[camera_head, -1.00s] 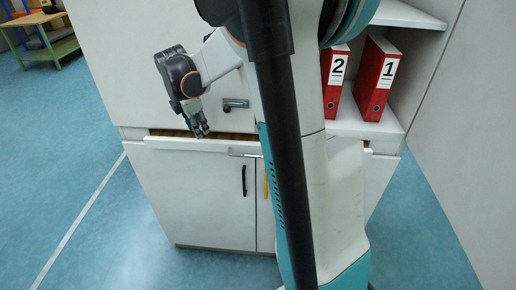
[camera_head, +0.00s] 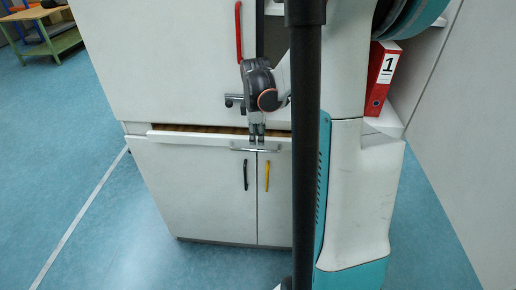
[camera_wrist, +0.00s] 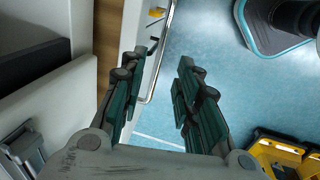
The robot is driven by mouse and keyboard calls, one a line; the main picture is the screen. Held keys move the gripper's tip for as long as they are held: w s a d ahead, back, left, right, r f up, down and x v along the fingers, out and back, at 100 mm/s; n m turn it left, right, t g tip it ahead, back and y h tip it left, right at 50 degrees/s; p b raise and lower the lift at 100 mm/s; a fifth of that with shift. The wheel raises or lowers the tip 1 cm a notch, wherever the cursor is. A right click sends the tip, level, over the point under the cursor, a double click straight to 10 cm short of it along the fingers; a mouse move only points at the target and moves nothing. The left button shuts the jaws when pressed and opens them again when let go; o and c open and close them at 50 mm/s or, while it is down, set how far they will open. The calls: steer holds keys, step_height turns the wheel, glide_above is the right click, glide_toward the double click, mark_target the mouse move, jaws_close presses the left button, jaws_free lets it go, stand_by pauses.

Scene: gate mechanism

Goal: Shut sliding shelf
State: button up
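The sliding shelf (camera_head: 190,138) is a white drawer pulled partly out under the upper cabinet, with a brown strip of its inside showing behind its front. A silver bar handle (camera_head: 255,149) is on its front. My gripper (camera_head: 257,139) points down at the drawer's front edge, just above the handle. In the wrist view my gripper (camera_wrist: 158,66) has its two green-grey fingers apart. The handle (camera_wrist: 155,72) shows in the gap between them, beside the white drawer front (camera_wrist: 118,45). I cannot tell whether the fingers touch the handle.
Below are cabinet doors with a black handle (camera_head: 245,176) and a yellow handle (camera_head: 267,176). Above are a red handle (camera_head: 238,32) and a grey latch (camera_head: 234,101). A red binder (camera_head: 381,75) stands on a shelf at right. Blue floor (camera_head: 80,170) lies clear at left.

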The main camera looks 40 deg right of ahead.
mark_target(258, 150)
steer(key=f, duration=0.2)
steer(key=f+b, duration=0.1)
steer(key=f, duration=0.1)
steer(key=d+f, duration=0.1)
steer(key=f, duration=0.1)
steer(key=shift+w+f, duration=0.3)
steer(key=shift+w, duration=0.1)
jaws_close()
